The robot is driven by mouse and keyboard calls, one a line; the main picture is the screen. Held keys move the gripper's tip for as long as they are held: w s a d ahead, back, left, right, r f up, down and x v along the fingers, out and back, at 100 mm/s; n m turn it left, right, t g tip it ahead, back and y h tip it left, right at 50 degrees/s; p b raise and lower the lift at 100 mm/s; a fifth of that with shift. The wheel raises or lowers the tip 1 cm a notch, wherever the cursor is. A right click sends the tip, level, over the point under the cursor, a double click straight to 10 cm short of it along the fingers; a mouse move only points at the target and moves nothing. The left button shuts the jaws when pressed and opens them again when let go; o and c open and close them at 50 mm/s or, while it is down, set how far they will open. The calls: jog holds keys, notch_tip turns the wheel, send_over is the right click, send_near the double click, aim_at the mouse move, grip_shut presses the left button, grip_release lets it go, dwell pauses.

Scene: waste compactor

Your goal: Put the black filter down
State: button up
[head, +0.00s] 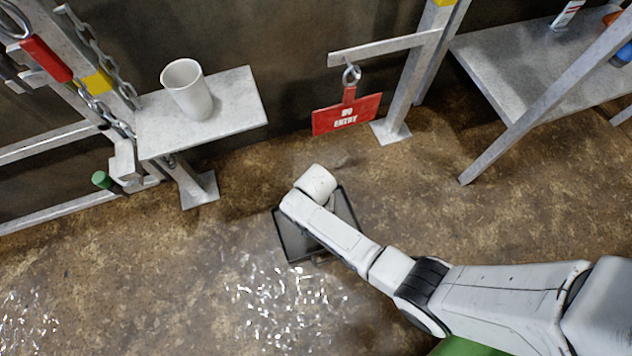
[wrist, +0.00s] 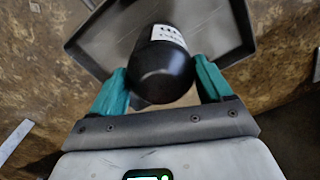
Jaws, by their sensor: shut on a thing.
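The black filter (wrist: 163,72) is a rounded black cylinder with a white label, seen in the wrist view between the teal fingers of my gripper (wrist: 160,82). My gripper is shut on it. A dark grey tray (wrist: 238,30) lies behind the filter in the wrist view. In the head view the same tray (head: 291,240) lies on the brown floor, and my arm's end is over it. The filter and the fingers are hidden by my arm there. I cannot tell whether the filter touches the tray.
A white cup (head: 188,92) stands on a small grey shelf (head: 235,98) at upper left. A red "No entry" sign (head: 346,115) hangs from a rail. A grey table (head: 500,65) is at upper right. Shiny scraps (head: 285,305) lie on the floor near the tray.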

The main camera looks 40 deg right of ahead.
jog(key=shift+r, duration=0.1)
jog(key=o, duration=1.1)
notch_tip(320, 180, up, 12)
jog(key=p, duration=0.6)
jog(key=shift+p, duration=0.35)
jog(key=s+d+r+n, duration=0.4)
jog(key=s+r, duration=0.4)
jog(key=s+d+r+n+t, duration=0.1)
jog(key=s+d+r+n, duration=0.2)
jog(key=s+r, duration=0.5)
jog(key=shift+s+d+r+n, duration=0.3)
jog(key=shift+d+r+n, duration=0.1)
jog(key=shift+r, duration=0.3)
